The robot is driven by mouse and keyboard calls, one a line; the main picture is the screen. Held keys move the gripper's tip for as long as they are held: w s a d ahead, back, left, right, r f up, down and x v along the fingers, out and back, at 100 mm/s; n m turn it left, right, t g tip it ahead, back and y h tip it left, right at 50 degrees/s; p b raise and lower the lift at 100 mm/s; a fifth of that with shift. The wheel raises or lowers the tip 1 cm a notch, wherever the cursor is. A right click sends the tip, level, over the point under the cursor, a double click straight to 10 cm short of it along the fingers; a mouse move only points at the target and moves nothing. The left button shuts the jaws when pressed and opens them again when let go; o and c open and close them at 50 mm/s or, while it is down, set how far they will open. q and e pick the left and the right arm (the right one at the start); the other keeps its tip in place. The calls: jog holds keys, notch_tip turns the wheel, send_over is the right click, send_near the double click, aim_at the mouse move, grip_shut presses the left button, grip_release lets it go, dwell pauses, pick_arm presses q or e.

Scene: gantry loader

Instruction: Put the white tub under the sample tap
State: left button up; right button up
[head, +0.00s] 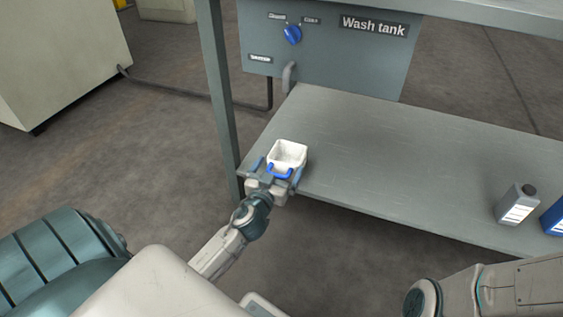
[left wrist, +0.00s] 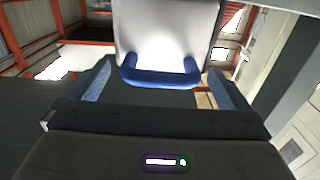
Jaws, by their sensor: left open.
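The white tub (head: 288,153) stands upright on the grey shelf near its front left corner. Its blue handle (head: 281,173) faces my left gripper. My left gripper (head: 276,170) is open, with its fingers on either side of the handle and apart from it. In the left wrist view the tub (left wrist: 168,30) and blue handle (left wrist: 160,73) are just ahead, between the open fingers (left wrist: 167,84). The sample tap (head: 289,75) is a grey bent spout under the wash tank, behind the tub. My right gripper is outside the view; only my right arm shows.
The wash tank (head: 335,45) has a blue knob (head: 292,34) above the tap. A grey bottle (head: 516,204) and a blue container (head: 554,217) stand at the shelf's right. A shelf post (head: 219,90) rises left of the tub. The middle of the shelf (head: 400,150) is clear.

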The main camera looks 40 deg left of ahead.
pick_arm(q)
jog(key=v, duration=0.9)
dwell(2.3)
